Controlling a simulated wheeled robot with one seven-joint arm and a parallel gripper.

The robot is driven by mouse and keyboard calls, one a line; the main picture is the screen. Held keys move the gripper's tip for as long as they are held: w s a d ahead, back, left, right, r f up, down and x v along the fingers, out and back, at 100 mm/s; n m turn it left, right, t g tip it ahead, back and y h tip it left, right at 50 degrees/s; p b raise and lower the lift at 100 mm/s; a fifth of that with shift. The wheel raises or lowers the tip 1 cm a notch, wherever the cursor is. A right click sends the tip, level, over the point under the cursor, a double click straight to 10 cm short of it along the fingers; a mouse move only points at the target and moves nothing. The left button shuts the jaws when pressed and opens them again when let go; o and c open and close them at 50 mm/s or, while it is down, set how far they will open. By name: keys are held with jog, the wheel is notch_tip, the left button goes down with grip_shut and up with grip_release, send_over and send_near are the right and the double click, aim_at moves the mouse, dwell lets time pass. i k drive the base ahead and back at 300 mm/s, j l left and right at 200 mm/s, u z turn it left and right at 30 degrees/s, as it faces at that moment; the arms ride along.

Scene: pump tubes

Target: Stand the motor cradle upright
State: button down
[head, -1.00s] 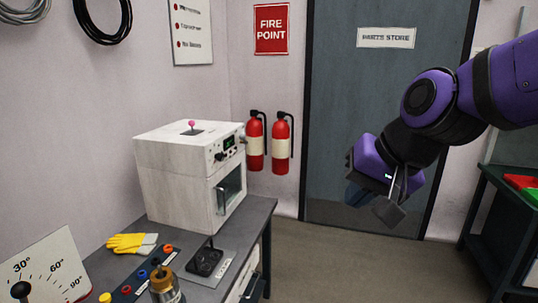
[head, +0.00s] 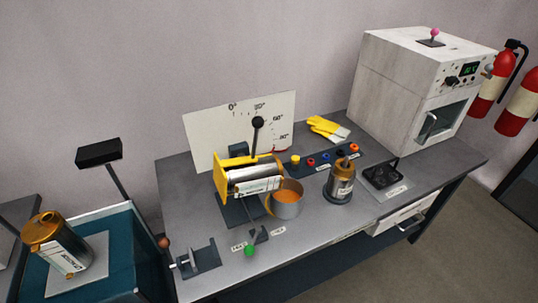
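The motor cradle (head: 221,181) is a yellow frame on a dark base on the grey bench in the head view. It holds a silver cylinder (head: 262,170) with a white label, lying roughly level, so the cradle is tipped over on its side. A lever with a black ball knob (head: 258,122) rises above it. A white angle board (head: 205,130) stands behind, its marks partly hidden by the cradle and lever. My gripper is out of view.
An orange-lined cup (head: 287,205) stands close right of the cradle. Beyond it are a brass-topped canister (head: 341,183), a black stand (head: 384,175), yellow gloves (head: 328,128) and a white oven (head: 415,95). A grey bracket (head: 198,260) and green knob (head: 250,250) are in front. Another canister (head: 58,245) is left.

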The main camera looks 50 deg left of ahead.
aim_at(220, 178)
jog(key=u, duration=0.5)
jog(key=j+u, duration=0.1)
jog(key=u, duration=0.85)
jog(key=i+u, duration=0.1)
jog(key=u, duration=0.35)
jog(key=i+z, duration=0.1)
jog(key=i, duration=0.15)
